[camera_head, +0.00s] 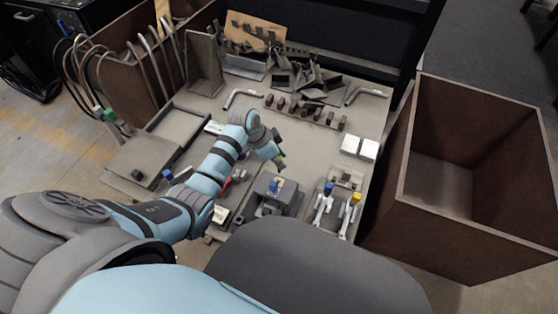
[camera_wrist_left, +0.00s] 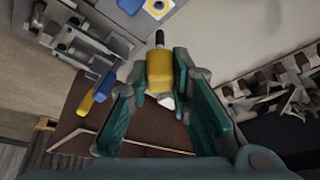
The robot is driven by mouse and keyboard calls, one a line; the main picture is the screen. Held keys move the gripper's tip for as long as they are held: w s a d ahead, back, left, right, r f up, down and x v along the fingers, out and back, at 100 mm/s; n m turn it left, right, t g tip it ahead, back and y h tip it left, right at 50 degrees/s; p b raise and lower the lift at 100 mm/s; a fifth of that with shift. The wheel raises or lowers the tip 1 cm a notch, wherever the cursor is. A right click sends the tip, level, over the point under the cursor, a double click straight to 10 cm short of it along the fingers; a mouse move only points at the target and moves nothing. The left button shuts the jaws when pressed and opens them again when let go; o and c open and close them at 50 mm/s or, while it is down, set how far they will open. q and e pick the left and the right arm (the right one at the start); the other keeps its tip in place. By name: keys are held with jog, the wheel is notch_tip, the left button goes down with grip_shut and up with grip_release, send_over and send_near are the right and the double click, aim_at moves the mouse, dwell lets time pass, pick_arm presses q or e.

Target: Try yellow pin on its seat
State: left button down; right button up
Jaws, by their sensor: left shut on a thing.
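My left gripper (camera_head: 276,157) is above the middle of the workbench, pointing down and right. In the left wrist view, its fingers (camera_wrist_left: 160,74) are shut on the yellow pin (camera_wrist_left: 159,66), whose dark tip points away from the palm. A white piece with a yellow ring (camera_wrist_left: 157,7) shows beyond the tip, apart from it; I cannot tell for certain that it is the seat. In the head view, a grey block (camera_head: 266,194) with a blue and yellow piece on top stands just below the gripper. My right gripper is not in view.
Clamps with a blue handle (camera_head: 328,187) and a yellow handle (camera_head: 355,198) stand right of the block. A large brown bin (camera_head: 470,185) stands to the right. Metal parts (camera_head: 300,77) crowd the back.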

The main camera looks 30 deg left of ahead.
aim_at(278, 169)
pick_arm(q)
jog(key=shift+s+r, duration=0.1)
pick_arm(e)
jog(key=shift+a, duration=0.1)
pick_arm(q)
jog(key=shift+r+p, duration=0.1)
jog(key=shift+p, duration=0.4)
notch_tip(278, 169, down, 3)
jog(key=shift+s+f+b, duration=0.1)
jog(key=shift+f+b, duration=0.05)
jog(key=shift+b, duration=1.05)
notch_tip(278, 169, down, 2)
jog(key=shift+f+b, duration=0.1)
jog(key=shift+b, duration=0.6)
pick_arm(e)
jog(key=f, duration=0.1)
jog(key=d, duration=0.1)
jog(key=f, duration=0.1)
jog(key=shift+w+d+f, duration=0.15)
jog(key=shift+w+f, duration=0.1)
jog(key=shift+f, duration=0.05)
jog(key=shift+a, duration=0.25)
pick_arm(q)
jog(key=shift+p, duration=0.3)
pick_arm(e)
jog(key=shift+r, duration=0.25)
